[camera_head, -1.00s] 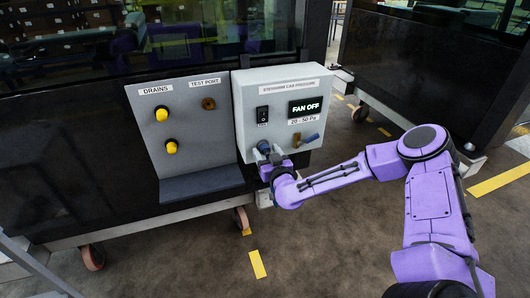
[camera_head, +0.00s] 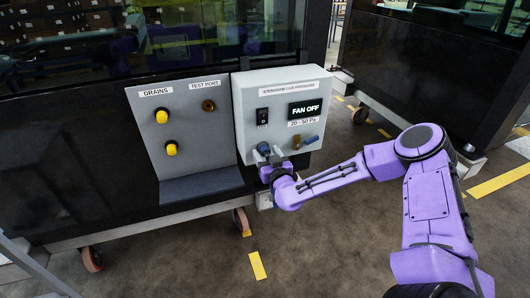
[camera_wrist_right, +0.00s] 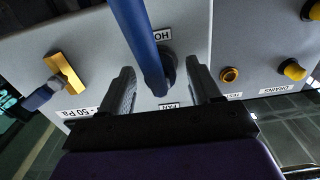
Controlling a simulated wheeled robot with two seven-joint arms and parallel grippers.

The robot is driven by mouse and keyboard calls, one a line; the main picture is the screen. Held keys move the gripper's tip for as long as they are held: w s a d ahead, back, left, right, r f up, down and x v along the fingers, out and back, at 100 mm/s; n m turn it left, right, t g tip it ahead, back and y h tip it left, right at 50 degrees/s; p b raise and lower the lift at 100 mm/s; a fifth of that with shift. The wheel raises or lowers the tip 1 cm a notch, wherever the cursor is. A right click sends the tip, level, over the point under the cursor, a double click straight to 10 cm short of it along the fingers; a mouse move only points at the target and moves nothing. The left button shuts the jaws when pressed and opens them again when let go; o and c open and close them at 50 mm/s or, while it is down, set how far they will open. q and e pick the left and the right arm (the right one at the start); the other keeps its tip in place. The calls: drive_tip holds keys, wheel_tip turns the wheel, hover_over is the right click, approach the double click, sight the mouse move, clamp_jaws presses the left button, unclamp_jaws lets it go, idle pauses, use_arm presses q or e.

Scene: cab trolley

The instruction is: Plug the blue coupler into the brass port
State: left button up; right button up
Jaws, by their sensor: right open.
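The blue coupler (camera_head: 264,149) sits at the lower left of the grey control box front. In the right wrist view the coupler (camera_wrist_right: 168,68) is at the panel, with a thick blue hose (camera_wrist_right: 146,40) running from it towards the camera. My right gripper (camera_head: 275,160) is open, one finger on each side of the coupler in the wrist view (camera_wrist_right: 163,85); I cannot tell whether they touch it. The brass port (camera_head: 208,105) is a round fitting under the TEST PORT label, left of the box. It also shows in the wrist view (camera_wrist_right: 229,75) and looks empty. My left gripper is not in view.
The control box (camera_head: 243,115) carries a black switch (camera_head: 262,115), a FAN OFF display (camera_head: 304,108), and a brass piece (camera_head: 297,141) beside a blue lever (camera_head: 312,139). Two yellow drain knobs (camera_head: 162,116) stick out left of the port. A grey ledge (camera_head: 200,185) juts out below.

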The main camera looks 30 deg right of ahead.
idle(0.4)
clamp_jaws()
drive_tip(key=shift+s, duration=0.15)
drive_tip(key=shift+s+a+p, duration=0.1)
drive_tip(key=shift+s+p, duration=0.05)
drive_tip(key=shift+p, duration=0.2)
drive_tip(key=shift+p+v, duration=0.95)
drive_tip(key=shift+v, duration=1.7)
